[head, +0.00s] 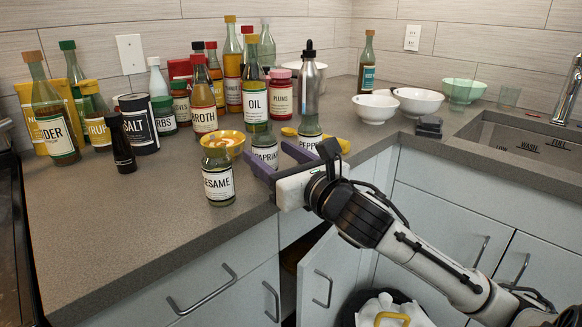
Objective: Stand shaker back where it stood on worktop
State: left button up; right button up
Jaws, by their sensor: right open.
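Several small labelled jars that could be the shaker stand on the grey worktop (110,235); I cannot tell which one is meant. The SESAME jar (219,184) stands upright nearest the front edge, left of my right gripper. The PAPRIKA jar (265,149) stands upright at or just beyond the open fingertips, its lower part hidden by a finger. The PEPPER jar (308,142) is close behind the right finger, partly hidden. My right gripper (266,151) is open, with purple fingers pointing away over the worktop's front edge. Nothing is visibly held. My left gripper is out of view.
Tall bottles, including OIL (255,103) and BROTH (203,106), crowd behind the jars. A steel bottle (308,82) stands near PEPPER. White bowls (417,101) and a sink (530,140) are at right. The left front worktop is clear. A cabinet door (330,280) below stands open.

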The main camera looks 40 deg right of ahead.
jog(key=s+a+p, duration=0.1)
jog(key=s+p, duration=0.7)
jog(key=shift+s+p, duration=0.15)
jog(key=shift+p, duration=0.25)
jog(key=shift+f, duration=0.1)
